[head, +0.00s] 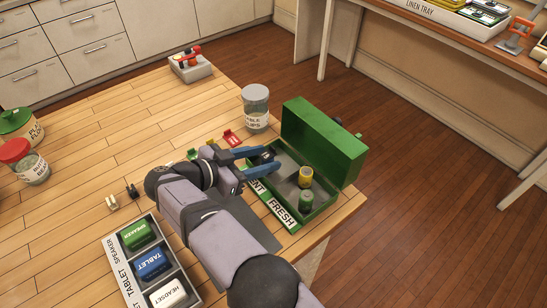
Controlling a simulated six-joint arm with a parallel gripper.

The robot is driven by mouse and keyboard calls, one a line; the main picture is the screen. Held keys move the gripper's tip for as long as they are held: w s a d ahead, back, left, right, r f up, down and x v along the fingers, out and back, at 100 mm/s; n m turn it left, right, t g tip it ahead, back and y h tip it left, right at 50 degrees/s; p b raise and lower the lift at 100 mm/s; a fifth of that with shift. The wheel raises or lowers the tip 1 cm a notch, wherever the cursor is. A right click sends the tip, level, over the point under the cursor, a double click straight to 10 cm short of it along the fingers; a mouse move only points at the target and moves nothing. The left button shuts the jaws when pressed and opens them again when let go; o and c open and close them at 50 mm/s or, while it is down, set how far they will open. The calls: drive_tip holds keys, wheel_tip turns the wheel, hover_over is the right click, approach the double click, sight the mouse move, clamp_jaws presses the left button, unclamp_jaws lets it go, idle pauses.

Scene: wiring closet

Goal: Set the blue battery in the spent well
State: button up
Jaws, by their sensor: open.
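The green metal box (281,229) stands at the table's right edge with its lid raised. A partly covered label ending in "ENT" is on its front left, and a "FRESH" label on its front right. A yellow battery (305,177) and a green battery (306,201) stand upright in the right part. My gripper (268,158), with blue fingers, is open over the box's left end. A small dark shape shows between the fingertips; I cannot tell what it is. I cannot make out the blue battery, and my arm and fingers hide much of the spent side.
A lidded jar of cable clips (256,108) stands close behind the box. A grey labelled tray (139,278) with green, blue and white cases lies at the front left. Small red, yellow and green pieces lie behind my gripper. The table's left middle is mostly clear.

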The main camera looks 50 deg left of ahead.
drive_tip(key=shift+b+v, duration=0.45)
drive_tip(key=shift+v, duration=2.7)
